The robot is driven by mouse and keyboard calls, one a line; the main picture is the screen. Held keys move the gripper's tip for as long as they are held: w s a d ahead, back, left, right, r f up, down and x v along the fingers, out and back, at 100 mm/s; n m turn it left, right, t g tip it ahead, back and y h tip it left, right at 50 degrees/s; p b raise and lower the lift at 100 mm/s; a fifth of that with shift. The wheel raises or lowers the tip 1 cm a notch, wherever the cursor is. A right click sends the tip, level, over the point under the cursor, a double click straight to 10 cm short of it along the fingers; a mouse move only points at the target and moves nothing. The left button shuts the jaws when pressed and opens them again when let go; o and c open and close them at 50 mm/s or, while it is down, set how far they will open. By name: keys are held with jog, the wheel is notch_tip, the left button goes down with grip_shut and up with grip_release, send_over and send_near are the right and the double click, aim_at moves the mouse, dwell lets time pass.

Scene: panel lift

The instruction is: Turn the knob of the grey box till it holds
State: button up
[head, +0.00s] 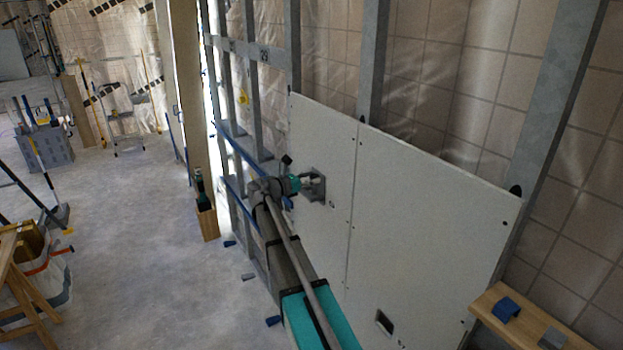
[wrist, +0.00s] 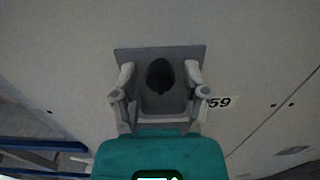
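The grey box (wrist: 133,53) is fixed flat on the white wall panel, with a dark rounded knob (wrist: 160,76) at its middle in the wrist view. My gripper (wrist: 160,68) is open, with one finger on the left and one on the right of the knob. Gaps show between the knob and both fingers. In the head view the grey box (head: 318,190) sits on the left white panel, and my gripper (head: 306,181) is right in front of it. The knob is hidden there.
A label reading 59 (wrist: 221,102) is beside the box. The white panel (head: 425,215) continues right, with a seam and a small rectangular opening. A wooden shelf (head: 485,300) holds small blocks at the lower right. The grey floor (head: 140,220) is mostly free to the left.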

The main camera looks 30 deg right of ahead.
grip_shut()
jog(key=shift+m, duration=0.4)
jog(key=m, duration=1.3)
jog(key=shift+s+f, duration=0.1)
jog(key=m, duration=0.4)
dwell(0.3)
